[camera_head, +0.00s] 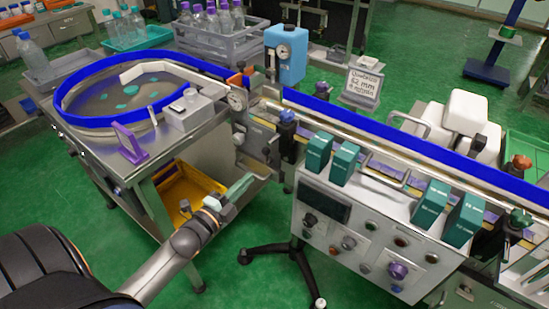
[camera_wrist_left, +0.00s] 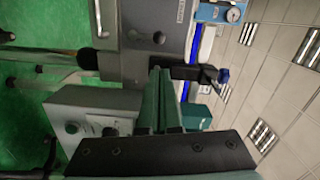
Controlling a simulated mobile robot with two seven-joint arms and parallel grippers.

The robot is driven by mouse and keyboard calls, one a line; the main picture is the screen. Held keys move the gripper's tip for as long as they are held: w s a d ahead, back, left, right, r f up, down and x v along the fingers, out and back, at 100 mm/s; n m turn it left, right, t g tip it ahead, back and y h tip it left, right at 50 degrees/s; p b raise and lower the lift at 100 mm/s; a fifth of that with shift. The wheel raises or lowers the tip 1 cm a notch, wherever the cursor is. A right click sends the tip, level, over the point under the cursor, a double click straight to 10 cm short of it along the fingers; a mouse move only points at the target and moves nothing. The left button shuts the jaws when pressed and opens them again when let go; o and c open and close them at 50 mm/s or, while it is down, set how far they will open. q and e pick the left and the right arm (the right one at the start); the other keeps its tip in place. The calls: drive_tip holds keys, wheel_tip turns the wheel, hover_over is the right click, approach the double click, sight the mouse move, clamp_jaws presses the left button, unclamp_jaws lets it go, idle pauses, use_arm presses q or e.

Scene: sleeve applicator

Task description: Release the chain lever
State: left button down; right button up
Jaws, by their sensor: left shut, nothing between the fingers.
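My left gripper (camera_head: 243,183) is shut and empty in the head view, below and left of the conveyor's near edge and apart from it. Its green fingers (camera_wrist_left: 160,80) lie together in the left wrist view, with a dark clamp (camera_wrist_left: 190,73) with a blue knob (camera_wrist_left: 223,75) behind their tips. I cannot tell for certain which part is the chain lever. My right gripper is not in view.
A grey control box (camera_head: 345,235) with knobs and teal blocks hangs under the conveyor on the right. A round feeding table (camera_head: 62,105) stands left, with a yellow bin (camera_head: 178,205) below. The green floor in front is partly open.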

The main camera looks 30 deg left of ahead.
sight(267, 160)
use_arm(q)
drive_tip(key=shift+s, duration=0.1)
drive_tip(key=shift+w+d+b, duration=0.15)
drive_tip(key=shift+w+b, duration=0.3)
drive_tip(key=shift+w, duration=4.6)
drive_tip(key=shift+r+n, duration=0.1)
drive_tip(key=shift+n, duration=0.2)
drive_tip(key=shift+a+n+p, duration=0.4)
drive_tip(key=shift+n+p, duration=0.1)
drive_tip(key=shift+p, duration=0.05)
